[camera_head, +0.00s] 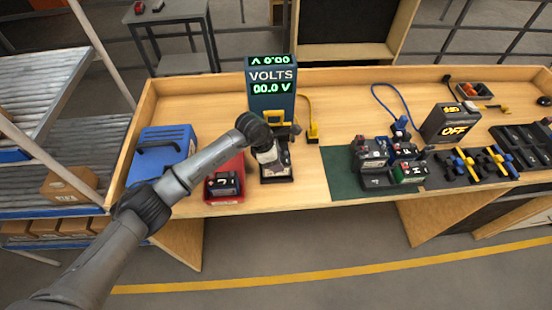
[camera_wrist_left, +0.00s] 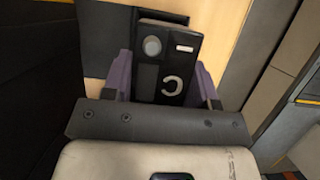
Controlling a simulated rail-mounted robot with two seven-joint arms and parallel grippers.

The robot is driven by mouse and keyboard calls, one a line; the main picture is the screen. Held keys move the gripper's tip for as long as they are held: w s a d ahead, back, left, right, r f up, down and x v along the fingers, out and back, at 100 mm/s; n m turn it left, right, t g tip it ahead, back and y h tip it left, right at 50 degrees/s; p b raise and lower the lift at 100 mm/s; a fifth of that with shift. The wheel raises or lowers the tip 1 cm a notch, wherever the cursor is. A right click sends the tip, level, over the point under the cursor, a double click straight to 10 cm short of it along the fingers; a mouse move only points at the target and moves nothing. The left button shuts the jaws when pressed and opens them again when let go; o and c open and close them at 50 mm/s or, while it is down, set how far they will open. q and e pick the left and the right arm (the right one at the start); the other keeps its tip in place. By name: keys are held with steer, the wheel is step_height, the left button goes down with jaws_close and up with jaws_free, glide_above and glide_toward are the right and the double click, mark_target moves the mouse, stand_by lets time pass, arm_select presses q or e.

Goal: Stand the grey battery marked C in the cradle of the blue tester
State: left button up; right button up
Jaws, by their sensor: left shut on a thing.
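The blue tester (camera_head: 272,103) stands at the back of the bench, its display reading 00.0 V. My left gripper (camera_wrist_left: 162,80) is shut on a dark battery marked C (camera_wrist_left: 172,60), with one purple finger on each side. In the head view my left gripper (camera_head: 270,152) is just in front of the tester, by its yellow part (camera_head: 275,118). A black piece (camera_head: 277,172) lies under and beside the gripper. My arm hides much of this spot, and I cannot tell whether the battery touches the cradle. My right gripper is not in view.
A red tray (camera_head: 235,165) holding a dark battery (camera_head: 223,184) is left of the gripper, beside a blue box (camera_head: 163,150). Several batteries (camera_head: 390,160) sit on a green mat (camera_head: 340,175) at right, near a box reading OFF (camera_head: 450,124). A yellow lead (camera_head: 312,130) lies beside the tester.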

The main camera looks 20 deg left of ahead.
arm_select(q)
steer(key=shift+f+b, duration=0.4)
steer(key=shift+f, duration=0.05)
steer(key=shift+f+b, duration=0.7)
steer(key=shift+f, duration=0.1)
steer(key=o, duration=1.1)
steer(key=shift+o, duration=0.2)
steer(key=v, duration=1.4)
steer(key=shift+b, duration=0.3)
